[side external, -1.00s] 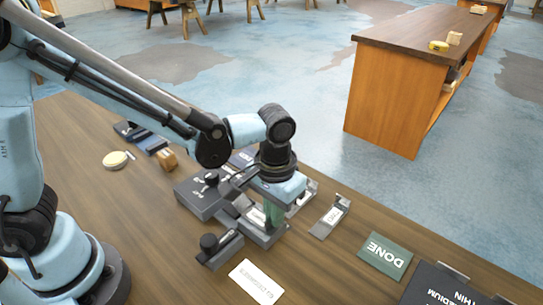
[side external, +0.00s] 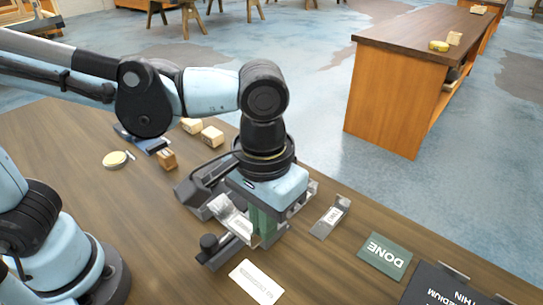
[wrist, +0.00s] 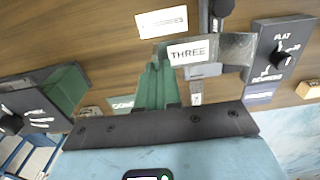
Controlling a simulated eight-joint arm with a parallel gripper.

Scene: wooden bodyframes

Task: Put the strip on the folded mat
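A bent bare-metal strip with a white THREE label (wrist: 187,51) crosses the tips of my gripper's green fingers in the wrist view. My gripper (side external: 264,228) points down at the dark bending tool (side external: 224,248). Its green fingers (wrist: 157,82) look close together, with one end of the strip at their tips, so it appears shut on the strip. The strip also shows in the side view (side external: 232,217), tilted beside the fingers. The green DONE mat (side external: 385,255) lies flat and bare to the right. Where fingers and strip meet is partly hidden.
A small labelled metal piece (side external: 331,216) lies between tool and mat. A white card (side external: 256,283) lies in front of the tool. A black MEDIUM/THIN holder (side external: 446,288) stands right of the mat. Wooden blocks (side external: 212,136) and a round disc (side external: 114,160) lie behind left.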

